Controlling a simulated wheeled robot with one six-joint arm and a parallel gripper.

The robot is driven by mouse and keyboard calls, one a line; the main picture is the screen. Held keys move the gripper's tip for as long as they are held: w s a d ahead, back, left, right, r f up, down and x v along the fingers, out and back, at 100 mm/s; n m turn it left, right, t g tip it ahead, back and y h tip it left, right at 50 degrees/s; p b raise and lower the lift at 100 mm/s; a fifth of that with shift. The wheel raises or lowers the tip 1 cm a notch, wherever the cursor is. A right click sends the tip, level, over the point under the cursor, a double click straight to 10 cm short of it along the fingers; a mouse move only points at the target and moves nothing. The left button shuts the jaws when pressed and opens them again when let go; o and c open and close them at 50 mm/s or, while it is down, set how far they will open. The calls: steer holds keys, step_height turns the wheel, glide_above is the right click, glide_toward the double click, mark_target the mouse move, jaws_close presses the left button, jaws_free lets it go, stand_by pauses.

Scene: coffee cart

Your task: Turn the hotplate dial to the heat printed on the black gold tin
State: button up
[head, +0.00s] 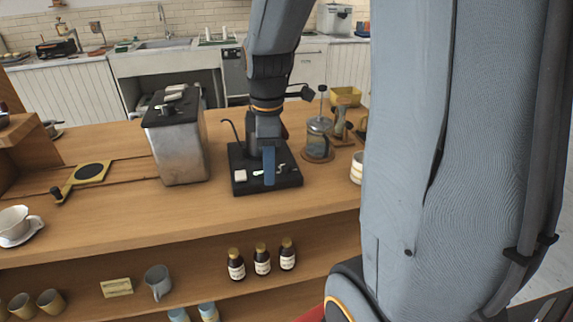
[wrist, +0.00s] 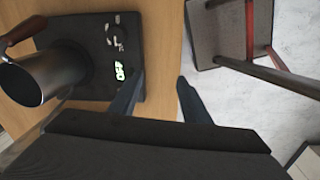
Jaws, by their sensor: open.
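The black hotplate (head: 240,185) sits on the wooden counter, and its corner also fills the upper left of the wrist view (wrist: 85,95). A dark round dial (wrist: 114,32) with pale marks around it is on its top. A lit green readout (wrist: 120,72) lies beside the dial; it seems to read OFF. A dark kettle (wrist: 48,75) with a wooden handle stands on the plate. My gripper (head: 269,165) is low over the hotplate's front. In the wrist view my gripper (wrist: 158,88) is open and empty, one finger by the hotplate edge. I cannot make out the black gold tin.
A metal box-like machine (head: 180,145) stands left of the hotplate. A glass press (head: 319,138) stands to its right. Brown bottles (head: 262,260) are on the shelf below. A cup (head: 16,224) is at far left. The front counter strip is mostly clear.

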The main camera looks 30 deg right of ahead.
mark_target(287, 164)
steer(key=w+d+n, duration=0.2)
steer(key=n, duration=0.2)
steer(key=w+d+r+n+b, duration=0.1)
steer(key=w+d+n, duration=0.1)
steer(key=d+n, duration=0.1)
steer(key=w+d+n+b, duration=0.1)
steer(key=w+d+n, duration=0.1)
steer(key=n, duration=0.2)
steer(key=shift+d+r+n+g, duration=0.3)
steer(key=shift+d+r+g, duration=0.1)
steer(key=shift+w+d+r+n+b, duration=0.15)
steer(key=shift+d+n+b, duration=0.25)
steer(key=shift+n, duration=0.2)
steer(key=shift+f+p, duration=0.6)
steer(key=shift+f, duration=3.3)
steer(key=c, duration=1)
steer(key=shift+c, duration=0.2)
